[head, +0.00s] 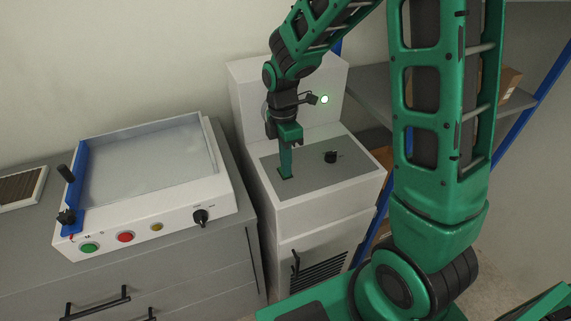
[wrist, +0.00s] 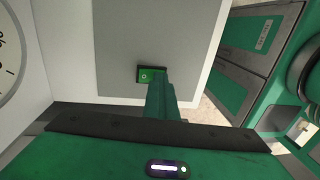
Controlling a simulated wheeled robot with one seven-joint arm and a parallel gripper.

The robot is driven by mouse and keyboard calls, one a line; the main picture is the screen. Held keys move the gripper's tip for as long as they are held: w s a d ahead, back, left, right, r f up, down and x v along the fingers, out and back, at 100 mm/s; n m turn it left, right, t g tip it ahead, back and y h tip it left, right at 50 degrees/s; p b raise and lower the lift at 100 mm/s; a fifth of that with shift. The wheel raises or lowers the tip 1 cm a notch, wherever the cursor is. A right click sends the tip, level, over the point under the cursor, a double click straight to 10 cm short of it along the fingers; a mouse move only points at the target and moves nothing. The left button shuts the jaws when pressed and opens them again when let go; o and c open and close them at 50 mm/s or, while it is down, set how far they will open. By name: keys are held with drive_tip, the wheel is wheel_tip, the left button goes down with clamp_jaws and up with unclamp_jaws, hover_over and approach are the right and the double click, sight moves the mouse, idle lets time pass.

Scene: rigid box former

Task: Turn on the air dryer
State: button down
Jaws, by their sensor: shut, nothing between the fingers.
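The air dryer, a white cabinet (head: 310,222) with a grey sloped top panel (head: 325,181), stands in the middle of the head view. A small green rocker switch (wrist: 146,74) with a round mark on it sits in a dark frame on the panel in the wrist view. My gripper (head: 286,175) is shut and empty, pointing down over the left part of the panel. In the wrist view its fingertips (wrist: 159,76) are at the switch's right end and cover part of it. I cannot tell whether they press it.
Part of a round gauge (wrist: 9,60) shows on the upright back. To the left, a white box machine (head: 150,222) with coloured buttons stands on a grey drawer cabinet (head: 190,280). Shelving (head: 370,88) is at right.

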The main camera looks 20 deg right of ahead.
drive_tip(key=shift+w+r, duration=0.15)
drive_tip(key=shift+w, duration=0.55)
wheel_tip(320, 180, up, 14)
drive_tip(key=s, duration=0.1)
drive_tip(key=shift+s, duration=0.3)
idle(0.4)
drive_tip(key=s+d+m, duration=0.9)
drive_tip(key=s+m, duration=0.3)
drive_tip(key=s+d+f+m+t, duration=0.1)
drive_tip(key=s+d+m, duration=0.7)
drive_tip(key=s+m, duration=0.4)
drive_tip(key=shift+d+f, duration=0.3)
drive_tip(key=shift+d, duration=0.05)
